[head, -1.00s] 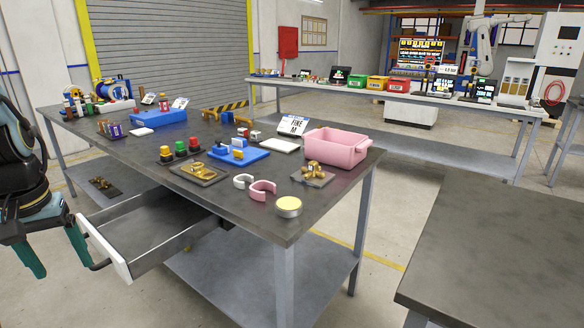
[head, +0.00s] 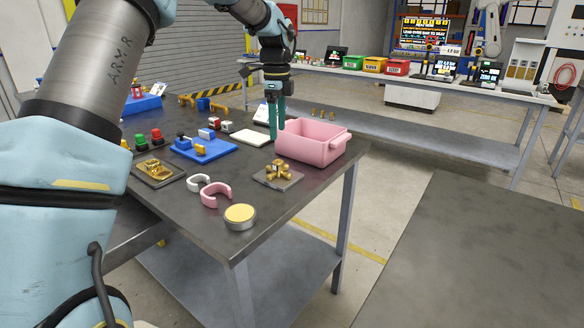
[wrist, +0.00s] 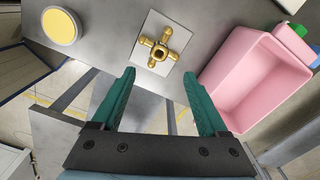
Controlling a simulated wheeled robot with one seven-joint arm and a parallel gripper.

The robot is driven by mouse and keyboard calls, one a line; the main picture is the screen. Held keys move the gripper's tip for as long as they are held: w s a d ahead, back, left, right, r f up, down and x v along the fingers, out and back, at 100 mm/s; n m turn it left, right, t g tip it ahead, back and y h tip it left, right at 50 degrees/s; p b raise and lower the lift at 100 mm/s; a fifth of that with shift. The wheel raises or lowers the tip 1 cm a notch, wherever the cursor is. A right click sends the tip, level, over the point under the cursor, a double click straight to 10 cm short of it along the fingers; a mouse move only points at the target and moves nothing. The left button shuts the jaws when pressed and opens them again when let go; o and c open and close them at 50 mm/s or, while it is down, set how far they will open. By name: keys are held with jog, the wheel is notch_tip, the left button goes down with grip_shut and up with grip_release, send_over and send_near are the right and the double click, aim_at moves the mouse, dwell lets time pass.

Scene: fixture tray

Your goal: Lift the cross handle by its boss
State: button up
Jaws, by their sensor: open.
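The brass cross handle (head: 279,169) sits on a small grey plate (head: 291,183) near the table's right front corner. In the wrist view the handle (wrist: 160,48) shows from above, with several stubby arms around a central boss (wrist: 159,52). My gripper (head: 277,136) points down above the table, beside the pink bin and higher than the handle. In the wrist view its two green fingers (wrist: 159,74) are spread wide with nothing between them. The handle lies ahead of the fingertips, roughly centred between them, and is not touched.
The pink bin (head: 339,152) stands close to the right of the plate. A round yellow-topped tin (head: 240,215), a pink open ring (head: 215,196) and a white one (head: 199,183) lie in front and left. A blue fixture (head: 206,150) and a brass-bearing tray (head: 139,172) are further left.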

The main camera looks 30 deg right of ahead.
send_over(278, 168)
jog(key=w+d, duration=0.1)
jog(key=w, duration=0.1)
notch_tip(278, 168, down, 4)
jog(key=shift+s+a+f+p, duration=0.1)
jog(key=shift+f+p, duration=0.65)
jog(key=shift+f, duration=0.75)
jog(key=shift+s+a+f+p, duration=0.1)
jog(key=shift+f+p, duration=0.65)
jog(key=shift+f, duration=0.7)
jog(key=shift+c, duration=0.2)
grip_shut()
